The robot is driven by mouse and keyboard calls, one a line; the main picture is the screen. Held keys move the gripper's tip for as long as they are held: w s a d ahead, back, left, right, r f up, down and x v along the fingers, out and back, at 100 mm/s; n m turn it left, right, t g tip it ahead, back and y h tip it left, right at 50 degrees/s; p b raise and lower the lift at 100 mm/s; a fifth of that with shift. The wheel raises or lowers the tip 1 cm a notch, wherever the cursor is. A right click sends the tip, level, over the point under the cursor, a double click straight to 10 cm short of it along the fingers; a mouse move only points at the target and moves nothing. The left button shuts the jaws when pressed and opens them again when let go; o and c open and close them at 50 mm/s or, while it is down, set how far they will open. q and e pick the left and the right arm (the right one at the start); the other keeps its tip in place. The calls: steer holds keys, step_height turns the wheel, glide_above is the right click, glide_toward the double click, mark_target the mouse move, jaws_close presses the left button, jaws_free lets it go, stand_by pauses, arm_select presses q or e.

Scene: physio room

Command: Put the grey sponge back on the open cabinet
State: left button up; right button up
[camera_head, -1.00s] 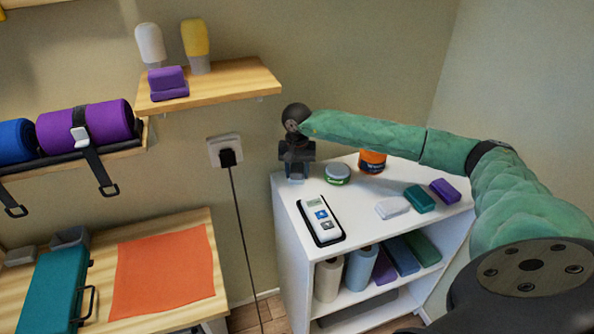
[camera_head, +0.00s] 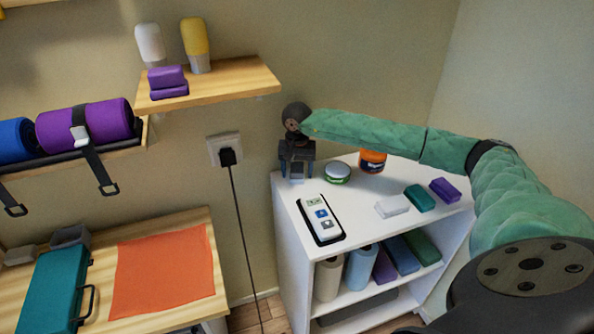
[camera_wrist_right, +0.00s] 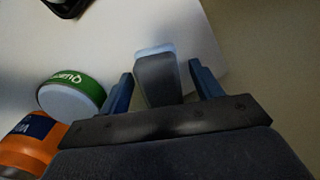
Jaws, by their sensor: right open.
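The open cabinet (camera_head: 283,219) is white and stands at the centre right, with a lower shelf. My right gripper (camera_head: 297,174) is over the back left corner of its top, pointing down. In the right wrist view its two blue fingers (camera_wrist_right: 166,82) are spread apart. A grey block with a paler end, seemingly the grey sponge (camera_wrist_right: 158,80), is between them with gaps on both sides. It looks to be on the cabinet top, though its contact is hard to see. My left gripper is not in view.
Near the gripper are a green-lidded tin (camera_head: 337,173) and an orange tub (camera_head: 372,161). A white device (camera_head: 321,219) lies in front. White (camera_head: 392,206), teal (camera_head: 419,198) and purple (camera_head: 445,189) blocks are to the right. A wooden shelf (camera_head: 230,82) hangs upper left.

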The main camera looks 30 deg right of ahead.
mark_target(297, 168)
steer(key=shift+r, duration=0.2)
steer(key=shift+r+b, duration=0.3)
steer(key=shift+r, duration=0.4)
step_height(297, 168, up, 5)
steer(key=shift+r+b, duration=0.15)
steer(key=shift+b, duration=0.95)
step_height(297, 168, up, 4)
steer(key=shift+f+b, duration=0.15)
steer(key=shift+b, duration=0.35)
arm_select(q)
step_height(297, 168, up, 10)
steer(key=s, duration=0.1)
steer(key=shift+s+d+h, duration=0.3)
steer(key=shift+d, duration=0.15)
arm_select(e)
steer(key=shift+r, duration=0.65)
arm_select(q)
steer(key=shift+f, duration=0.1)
